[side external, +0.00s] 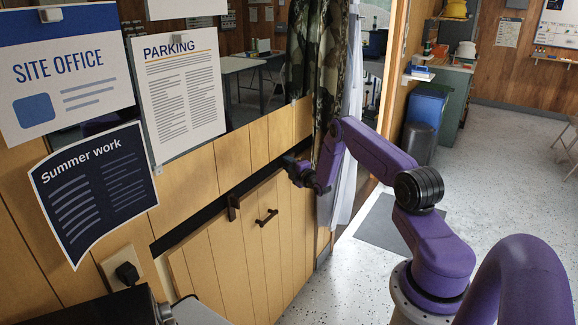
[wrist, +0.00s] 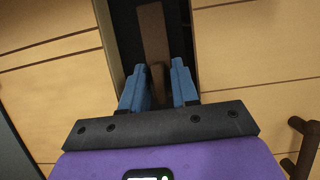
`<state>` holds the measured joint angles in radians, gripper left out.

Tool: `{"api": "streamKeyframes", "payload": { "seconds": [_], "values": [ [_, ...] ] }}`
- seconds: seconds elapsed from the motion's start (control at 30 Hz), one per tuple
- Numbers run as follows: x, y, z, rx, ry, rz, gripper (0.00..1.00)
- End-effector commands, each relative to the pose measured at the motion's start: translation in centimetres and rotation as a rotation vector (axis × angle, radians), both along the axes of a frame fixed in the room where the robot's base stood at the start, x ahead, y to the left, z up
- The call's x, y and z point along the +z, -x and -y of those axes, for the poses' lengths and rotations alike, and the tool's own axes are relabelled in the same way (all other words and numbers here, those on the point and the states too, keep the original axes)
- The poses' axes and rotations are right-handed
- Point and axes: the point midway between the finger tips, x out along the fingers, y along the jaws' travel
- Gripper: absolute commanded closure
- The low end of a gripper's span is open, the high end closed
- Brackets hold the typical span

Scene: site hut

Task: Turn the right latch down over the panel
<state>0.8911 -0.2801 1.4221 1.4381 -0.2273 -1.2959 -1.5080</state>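The panel (side external: 210,254) is light wood boards set in the wall, with a dark gap (side external: 190,222) along its top edge. The left latch (side external: 232,207), small and dark brown, stands upright across the gap and over the panel's edge. In the wrist view the right latch (wrist: 153,30) is a brown bar lying lengthwise along the dark gap. My gripper (wrist: 160,84) is open, its blue fingers on either side of the latch's peg (wrist: 157,76); contact is unclear. In the side view my gripper (side external: 292,166) is at the gap's right end and hides this latch.
A dark bar handle (side external: 266,217) sticks out of the panel and shows at the lower right of the wrist view (wrist: 304,146). A camouflage curtain (side external: 329,80) hangs close behind my gripper. Posters (side external: 180,92) cover the upper left wall. The floor (side external: 500,180) at right is mostly clear.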

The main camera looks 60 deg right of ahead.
Motion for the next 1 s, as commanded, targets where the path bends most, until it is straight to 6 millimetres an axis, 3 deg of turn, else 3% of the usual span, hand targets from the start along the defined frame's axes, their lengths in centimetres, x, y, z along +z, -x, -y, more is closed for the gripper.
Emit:
{"api": "streamKeyframes", "payload": {
  "seconds": [0.47, 1.0],
  "values": [
    [0.05, 0.03, 0.01, -0.001, -0.094, 0.000, 1.00],
    [0.08, 0.08, 0.10, -0.002, -0.564, 0.001, 1.00]
  ]
}}
